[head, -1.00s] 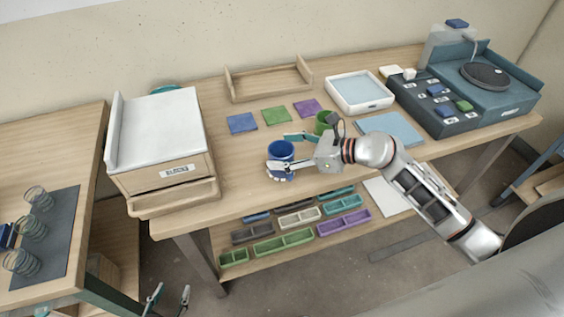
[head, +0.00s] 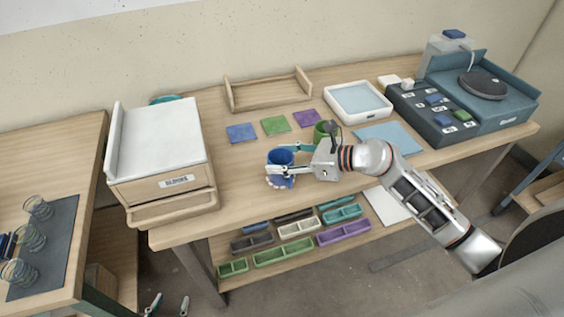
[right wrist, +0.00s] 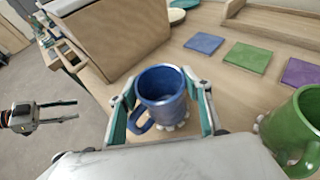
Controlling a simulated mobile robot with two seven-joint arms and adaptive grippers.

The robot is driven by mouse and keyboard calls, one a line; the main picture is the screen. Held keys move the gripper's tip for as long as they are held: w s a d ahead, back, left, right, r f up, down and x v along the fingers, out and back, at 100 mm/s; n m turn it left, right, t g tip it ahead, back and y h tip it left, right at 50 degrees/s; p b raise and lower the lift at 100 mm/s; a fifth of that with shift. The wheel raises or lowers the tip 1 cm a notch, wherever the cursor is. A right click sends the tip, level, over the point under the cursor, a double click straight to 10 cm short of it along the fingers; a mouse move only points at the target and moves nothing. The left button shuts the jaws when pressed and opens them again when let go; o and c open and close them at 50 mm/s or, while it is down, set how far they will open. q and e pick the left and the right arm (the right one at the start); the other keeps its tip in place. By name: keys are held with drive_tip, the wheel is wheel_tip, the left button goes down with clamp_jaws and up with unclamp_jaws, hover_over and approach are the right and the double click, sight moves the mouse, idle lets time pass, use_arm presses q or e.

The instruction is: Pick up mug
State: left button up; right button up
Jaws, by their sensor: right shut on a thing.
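A blue mug (head: 281,157) stands upright near the front of the wooden table. It also shows in the right wrist view (right wrist: 160,92), with its handle toward the lower left. My right gripper (head: 280,163) is shut on the blue mug, one finger on each side of its body. A green mug (head: 323,131) stands behind my right wrist, partly hidden by it; it is at the right edge of the wrist view (right wrist: 293,130). My left gripper (head: 168,304) is at the bottom edge of the head view, its fingers apart and empty, away from the table.
Blue, green and purple tiles (head: 275,125) lie behind the mugs. A white tray (head: 358,101) and a dark button panel (head: 434,110) stand to the right. A drawer box (head: 163,160) stands at left. Coloured bins (head: 283,252) are on the lower shelf.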

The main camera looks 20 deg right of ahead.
wheel_tip(320, 180, up, 19)
idle(0.4)
drive_tip(key=s+d+f, duration=0.7)
drive_tip(key=s, duration=0.4)
drive_tip(key=shift+d+f+n+g+y, duration=0.15)
drive_tip(key=shift+d+n+g+y, duration=0.15)
drive_tip(key=shift+d+n+y, duration=0.1)
drive_tip(key=shift+s, duration=0.1)
